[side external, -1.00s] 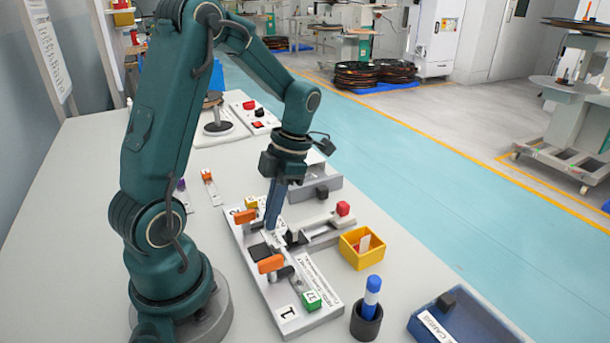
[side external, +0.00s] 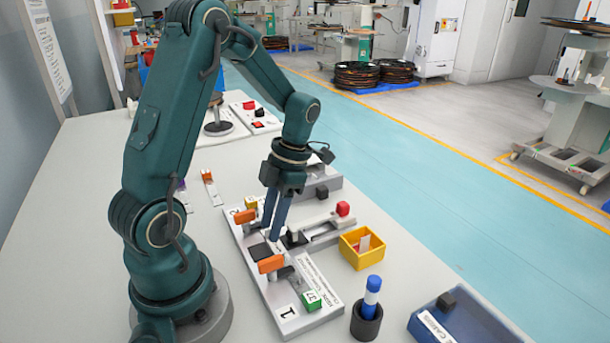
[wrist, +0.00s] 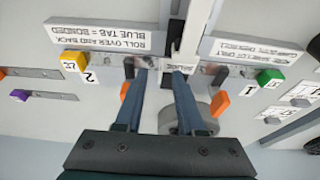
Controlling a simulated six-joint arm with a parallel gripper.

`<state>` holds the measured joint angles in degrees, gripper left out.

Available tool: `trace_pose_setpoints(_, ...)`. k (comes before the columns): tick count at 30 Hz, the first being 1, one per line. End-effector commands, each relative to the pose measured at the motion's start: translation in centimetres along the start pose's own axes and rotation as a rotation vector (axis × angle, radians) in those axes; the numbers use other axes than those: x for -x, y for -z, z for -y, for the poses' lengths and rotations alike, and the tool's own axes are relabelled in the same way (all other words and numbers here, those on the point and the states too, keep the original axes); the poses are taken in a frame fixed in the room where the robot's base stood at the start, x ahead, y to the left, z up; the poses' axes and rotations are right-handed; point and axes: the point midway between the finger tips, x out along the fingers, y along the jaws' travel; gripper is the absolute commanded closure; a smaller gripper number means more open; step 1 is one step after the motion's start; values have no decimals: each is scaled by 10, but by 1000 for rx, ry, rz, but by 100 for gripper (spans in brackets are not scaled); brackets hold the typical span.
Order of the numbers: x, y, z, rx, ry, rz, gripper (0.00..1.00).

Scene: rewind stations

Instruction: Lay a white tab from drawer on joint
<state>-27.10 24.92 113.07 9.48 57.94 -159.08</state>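The joint itself is too small to make out. A black square pad (side external: 259,250) lies beside the fingers. A grey box with a dark knob (side external: 322,191) stands behind; I cannot tell whether it is the drawer. No loose white tab is clear on the strip.
A yellow bin (side external: 362,260) holds something white and red. A blue-topped marker (side external: 371,291) stands in a dark cup.

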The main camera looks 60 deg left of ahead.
Motion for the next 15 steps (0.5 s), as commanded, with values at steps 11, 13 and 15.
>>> trace_pose_setpoints(11,22,-1,-1,0,-3,6,62)
trace_pose_setpoints(13,32,-1,-1,-1,-3,6,62)
trace_pose_setpoints(15,40,-1,-1,-1,-3,5,62)
